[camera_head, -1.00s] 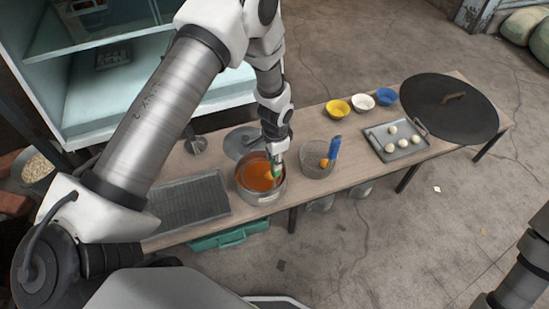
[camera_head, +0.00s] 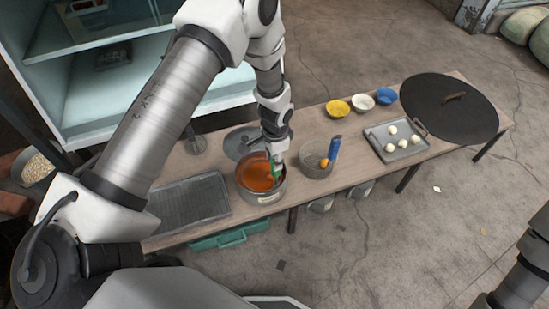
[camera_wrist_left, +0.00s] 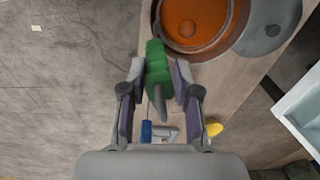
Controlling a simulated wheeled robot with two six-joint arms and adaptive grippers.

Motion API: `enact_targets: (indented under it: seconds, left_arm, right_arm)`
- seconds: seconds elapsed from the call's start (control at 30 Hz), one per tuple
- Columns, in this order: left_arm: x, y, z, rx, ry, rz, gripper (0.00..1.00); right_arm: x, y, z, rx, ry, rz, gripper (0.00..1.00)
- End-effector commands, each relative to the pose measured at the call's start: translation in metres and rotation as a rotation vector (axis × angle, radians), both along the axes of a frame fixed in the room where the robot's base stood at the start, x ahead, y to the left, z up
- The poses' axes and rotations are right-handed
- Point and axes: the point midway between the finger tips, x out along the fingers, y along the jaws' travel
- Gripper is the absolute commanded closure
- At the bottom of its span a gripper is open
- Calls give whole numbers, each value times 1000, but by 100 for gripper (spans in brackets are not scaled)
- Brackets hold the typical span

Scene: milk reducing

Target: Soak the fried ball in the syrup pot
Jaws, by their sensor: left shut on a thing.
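The syrup pot (camera_head: 262,197) is a round metal pot of orange-red syrup on the table, seen also at the top of the left wrist view (camera_wrist_left: 215,50). A round orange shape like a fried ball (camera_wrist_left: 187,28) shows in the syrup. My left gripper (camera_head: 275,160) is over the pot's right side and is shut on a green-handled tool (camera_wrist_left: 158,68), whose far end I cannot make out. Another fried ball (camera_head: 324,162) shows in the wire strainer (camera_head: 312,172) with a blue handle, right of the pot. My right gripper is out of view.
A wire rack tray (camera_head: 190,205) lies left of the pot and a grey lid (camera_head: 240,143) behind it. To the right stand yellow (camera_head: 338,107), white (camera_head: 362,102) and blue (camera_head: 386,96) bowls, a tray (camera_head: 404,153) of several pale balls and a large black pan (camera_head: 450,110).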

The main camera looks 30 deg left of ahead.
Motion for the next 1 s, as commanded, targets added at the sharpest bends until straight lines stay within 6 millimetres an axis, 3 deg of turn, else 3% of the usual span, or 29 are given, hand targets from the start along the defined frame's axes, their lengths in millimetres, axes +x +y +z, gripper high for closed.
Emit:
enact_targets:
  seconds: [0.8,1.0]
  left_arm:
    - [0,0,100,0,-1,0,100]
    - [0,0,113,-1,-1,0,100]
  right_arm:
    - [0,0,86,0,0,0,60]
    - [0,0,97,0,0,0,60]
